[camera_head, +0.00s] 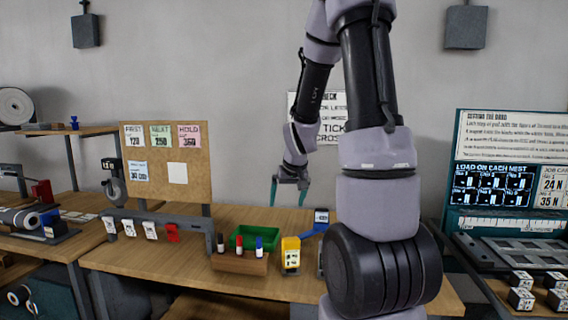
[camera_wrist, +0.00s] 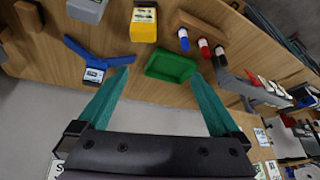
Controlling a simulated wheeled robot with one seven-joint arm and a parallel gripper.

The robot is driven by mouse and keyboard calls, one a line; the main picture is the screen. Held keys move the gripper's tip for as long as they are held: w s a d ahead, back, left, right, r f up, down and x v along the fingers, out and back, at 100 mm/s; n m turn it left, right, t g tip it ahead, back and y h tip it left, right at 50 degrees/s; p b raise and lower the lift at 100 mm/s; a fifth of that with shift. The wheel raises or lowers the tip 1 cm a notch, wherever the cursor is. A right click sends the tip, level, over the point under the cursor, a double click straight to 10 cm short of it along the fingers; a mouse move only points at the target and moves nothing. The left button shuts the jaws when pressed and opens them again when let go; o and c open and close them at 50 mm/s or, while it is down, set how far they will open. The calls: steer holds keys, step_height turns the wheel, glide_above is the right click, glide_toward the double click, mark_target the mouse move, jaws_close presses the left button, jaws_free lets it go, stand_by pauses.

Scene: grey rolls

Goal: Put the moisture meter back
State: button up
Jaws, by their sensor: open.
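A yellow block-shaped device with a dark-and-white face, which looks like the moisture meter (camera_head: 290,254), stands on the wooden bench. In the wrist view the yellow meter (camera_wrist: 143,24) is at the top, beyond the fingertips. A blue forked holder with a white label (camera_head: 320,218) is behind it to the right; the wrist view shows this blue holder (camera_wrist: 96,62) by the left finger. My gripper (camera_head: 289,192) is open and empty, above the back of the bench. Its teal fingers (camera_wrist: 158,75) are spread apart in the wrist view.
A green tray (camera_head: 243,237) and a wooden block with several markers (camera_head: 238,263) are left of the meter. A grey box (camera_wrist: 88,10) is beside the meter. A card board (camera_head: 167,172) stands at left. My arm hides part of the bench's right side.

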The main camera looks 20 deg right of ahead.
steer(key=s+a+r+y, duration=0.1)
steer(key=s+a+r, duration=0.2)
steer(key=s+r, duration=0.4)
steer(key=s+a+r+m+t, duration=0.1)
steer(key=s+a+r, duration=0.3)
steer(key=s+r, duration=0.2)
steer(key=s+a+r+y, duration=0.1)
steer(key=s+a+r, duration=0.3)
steer(key=s+r, duration=0.3)
steer(key=shift+s+r+t+y, duration=0.3)
steer(key=shift+s, duration=0.05)
